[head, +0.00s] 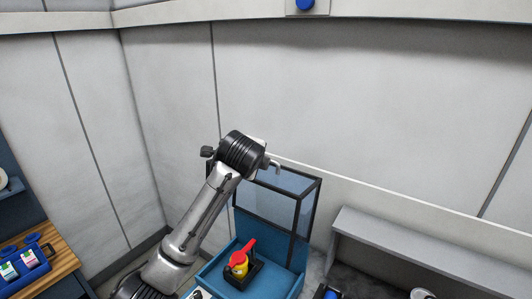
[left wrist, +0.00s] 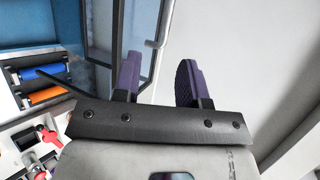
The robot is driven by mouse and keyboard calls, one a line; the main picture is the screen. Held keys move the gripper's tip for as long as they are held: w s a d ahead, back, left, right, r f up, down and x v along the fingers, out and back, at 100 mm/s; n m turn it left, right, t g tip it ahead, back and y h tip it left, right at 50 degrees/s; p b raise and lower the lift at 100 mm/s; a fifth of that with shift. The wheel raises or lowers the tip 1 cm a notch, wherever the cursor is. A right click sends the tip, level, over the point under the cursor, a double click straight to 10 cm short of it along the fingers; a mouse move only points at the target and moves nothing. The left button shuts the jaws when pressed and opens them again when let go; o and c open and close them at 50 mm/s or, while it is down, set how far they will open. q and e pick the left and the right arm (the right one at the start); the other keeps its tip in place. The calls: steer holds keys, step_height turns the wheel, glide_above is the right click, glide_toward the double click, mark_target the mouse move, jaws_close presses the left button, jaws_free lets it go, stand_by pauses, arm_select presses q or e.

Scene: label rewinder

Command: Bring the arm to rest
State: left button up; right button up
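My left arm rises from the bottom left in the head view, its dark wrist in front of the clear guard (head: 290,180). The gripper's fingers are hidden there. In the left wrist view my left gripper (left wrist: 160,82) has two purple-padded fingers, apart with nothing held between them. The dark-framed guard (left wrist: 118,35) is beyond the left finger. A pale bent handle (left wrist: 161,28) runs down behind the gap; I cannot tell how close it is. It also shows beside the wrist in the head view (head: 275,165). My right gripper is in neither view.
Below the guard is a teal machine housing (head: 270,252) with a red-and-yellow switch (head: 241,262). The wrist view shows a blue roller (left wrist: 45,73) and an orange roller (left wrist: 48,95). A grey shelf (head: 400,240) stands right; a wooden bench (head: 50,270) with a blue bin is left.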

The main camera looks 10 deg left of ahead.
arm_select(q)
steer(key=s+d+r+n+t+h, duration=0.25)
steer(key=s+r+n+t, duration=0.25)
steer(key=s+r+n, duration=0.75)
steer(key=s+a+f+n+g+p, duration=0.1)
steer(key=s+a+f+n+g, duration=0.15)
steer(key=s+f, duration=1)
steer(key=s+a+f+n+g+p, duration=0.15)
steer(key=s+f+g, duration=0.4)
steer(key=f, duration=1.15)
steer(key=s+a+f+n+g+p, duration=0.1)
steer(key=s+a+f, duration=0.1)
steer(key=s+f, duration=1.1)
steer(key=s+f+g, duration=0.3)
steer(key=s+f, duration=0.5)
steer(key=s, duration=0.1)
steer(key=shift+s+d+y+p, duration=0.15)
steer(key=shift+s+y+p, duration=0.2)
steer(key=shift+p, duration=0.1)
